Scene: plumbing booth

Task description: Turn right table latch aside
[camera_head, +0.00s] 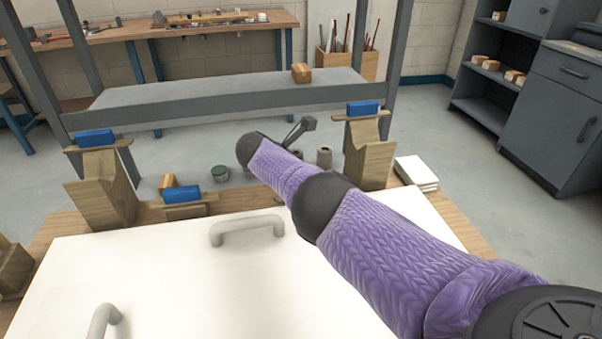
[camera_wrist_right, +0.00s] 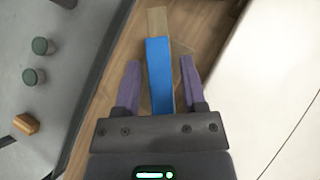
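In the right wrist view, a blue latch bar (camera_wrist_right: 158,75) lies lengthwise over a wooden strip (camera_wrist_right: 157,20). My right gripper (camera_wrist_right: 160,64) is open, with one purple finger on each side of the bar. Small gaps show beside the bar, so the fingers do not look closed on it. In the head view my right arm reaches in from the right across the white panel, and its gripper is hidden behind the arm. The latch between the fingers is not clearly visible there. Another blue latch (camera_head: 183,195) sits at the panel's far edge. My left gripper is out of view.
A white panel (camera_head: 170,270) with grey handles (camera_head: 247,228) covers the table. Wooden supports with blue-topped blocks (camera_head: 96,138) (camera_head: 362,108) stand at its far corners. Green-topped cylinders (camera_wrist_right: 34,77) and a small wooden block (camera_wrist_right: 26,124) lie beyond the table edge. A grey frame stands behind.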

